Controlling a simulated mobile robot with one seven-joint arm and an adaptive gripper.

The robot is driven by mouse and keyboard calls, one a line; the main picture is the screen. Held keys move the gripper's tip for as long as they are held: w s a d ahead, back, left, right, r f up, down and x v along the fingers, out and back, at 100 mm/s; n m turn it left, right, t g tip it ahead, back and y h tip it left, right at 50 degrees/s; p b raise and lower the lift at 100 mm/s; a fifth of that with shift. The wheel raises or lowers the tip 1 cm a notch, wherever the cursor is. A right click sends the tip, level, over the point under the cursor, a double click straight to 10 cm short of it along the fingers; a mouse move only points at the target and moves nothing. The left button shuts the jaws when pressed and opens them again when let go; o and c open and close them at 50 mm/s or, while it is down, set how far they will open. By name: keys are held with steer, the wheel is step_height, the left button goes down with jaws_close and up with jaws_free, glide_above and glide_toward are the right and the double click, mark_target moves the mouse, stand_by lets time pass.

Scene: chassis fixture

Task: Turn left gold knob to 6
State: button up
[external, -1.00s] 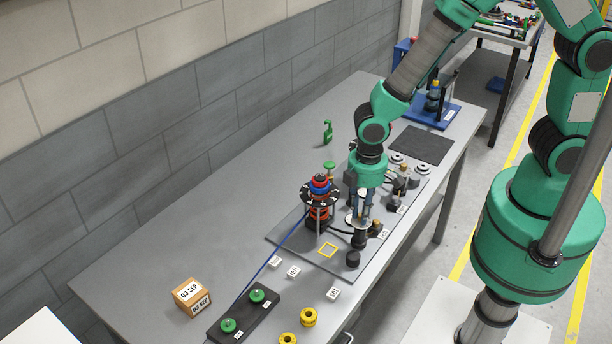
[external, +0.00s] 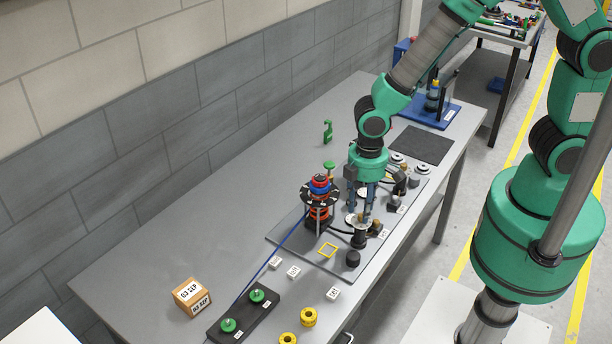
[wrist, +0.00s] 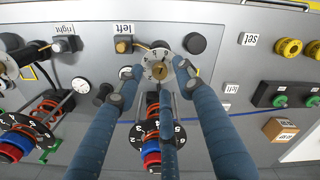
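A gold knob (wrist: 159,71) sits at the centre of a pale round disc (wrist: 157,60) with small marks, in the middle of the wrist view. The disc (external: 357,220) stands on a dark post in the external view. A black dial plate with white numbers (wrist: 133,139) lies below it in the wrist view, and a finger crosses it; a 6 is readable near that finger. My gripper (wrist: 160,84) has its blue fingers spread, with tips on either side of the knob and a gap around it. In the external view my gripper (external: 362,207) is above the disc. The knob's setting is too small to read.
An upside-down "left" label (wrist: 124,28) and a smaller gold block (wrist: 123,46) are beside the disc. A "right" label (wrist: 66,29) and a gauge (wrist: 80,85) are further left. The spring stack with its black dial (external: 320,196) stands close to my gripper.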

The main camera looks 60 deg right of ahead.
mark_target(362, 213)
step_height(362, 213, up, 10)
steer(key=shift+r, duration=0.15)
stand_by(0.3)
stand_by(0.5)
steer(key=s+d+r+m+t+b, duration=0.2)
steer(key=d+r+m+t+b, duration=0.15)
steer(key=d+r, duration=1)
steer(key=s+d+r+m+t+b, duration=0.1)
steer(key=s+d+m+b, duration=0.1)
steer(key=s+d, duration=0.3)
steer(key=s+d+r+m+t+b, duration=0.1)
steer(key=s+d+r+m+b, duration=0.1)
steer(key=s+d, duration=0.3)
steer(key=d+m+b, duration=0.1)
steer(key=d, duration=0.3)
steer(key=shift+s+d, duration=0.15)
steer(key=shift+d, duration=0.15)
